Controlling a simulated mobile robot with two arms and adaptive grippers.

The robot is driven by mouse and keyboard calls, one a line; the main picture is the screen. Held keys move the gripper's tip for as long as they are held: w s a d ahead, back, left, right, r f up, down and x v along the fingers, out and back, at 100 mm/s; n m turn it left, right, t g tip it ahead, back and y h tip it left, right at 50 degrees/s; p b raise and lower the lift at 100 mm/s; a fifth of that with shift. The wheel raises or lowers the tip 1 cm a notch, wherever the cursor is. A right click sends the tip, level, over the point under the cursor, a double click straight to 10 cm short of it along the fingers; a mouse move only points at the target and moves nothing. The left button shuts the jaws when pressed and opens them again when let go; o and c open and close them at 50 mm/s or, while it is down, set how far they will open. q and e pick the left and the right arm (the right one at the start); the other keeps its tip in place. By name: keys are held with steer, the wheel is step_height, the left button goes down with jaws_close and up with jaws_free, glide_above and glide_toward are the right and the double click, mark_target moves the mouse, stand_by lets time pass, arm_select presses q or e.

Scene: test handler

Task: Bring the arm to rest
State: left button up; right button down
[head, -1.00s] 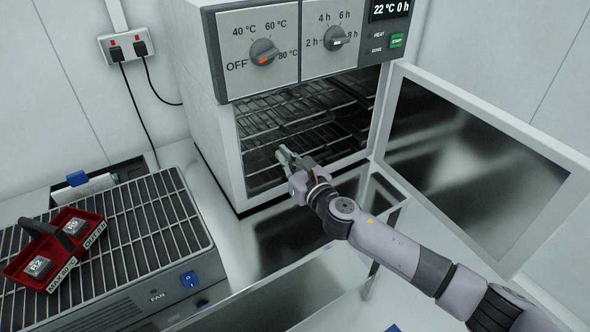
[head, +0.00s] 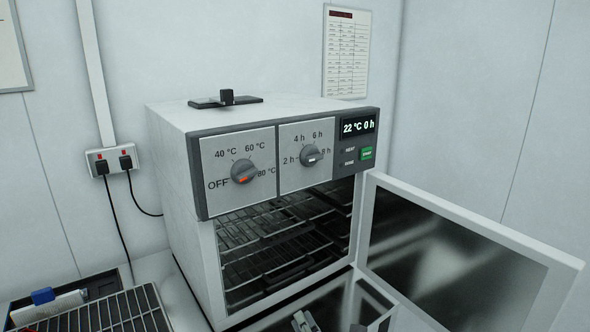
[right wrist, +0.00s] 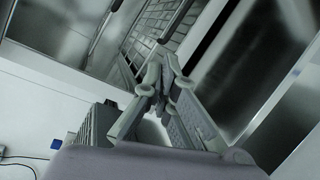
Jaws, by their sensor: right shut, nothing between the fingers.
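My right gripper (head: 304,321) just shows at the bottom edge of the head view, in front of and below the open oven (head: 172,180). In the right wrist view the gripper's fingers (right wrist: 163,80) are together with nothing between them. The rest of my right arm is below the head view. My left gripper is in neither view.
The oven door (head: 455,255) stands wide open to the right. Wire racks (head: 270,245) show inside the oven. A dark flat piece (head: 226,100) lies on its top. A grilled unit (head: 100,312) stands at the lower left.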

steer(key=s+d+f+m+g+h, duration=0.2)
steer(key=s+d+f+m+g, duration=0.3)
steer(key=s+m, duration=0.4)
steer(key=s+d+f+m+g+h, duration=0.1)
steer(key=s+d+f+m+g, duration=0.3)
steer(key=s+d+m, duration=0.6)
steer(key=s+d+f+m+g+h, duration=0.2)
steer(key=s+d+f+m, duration=0.3)
steer(key=s, duration=0.7)
step_height(320, 180, down, 27)
steer(key=s+a+g, duration=0.1)
steer(key=s+g, duration=0.1)
steer(key=s+d+f, duration=0.3)
steer(key=s+f, duration=1.3)
steer(key=shift+s+g, duration=0.25)
steer(key=shift+g, duration=0.15)
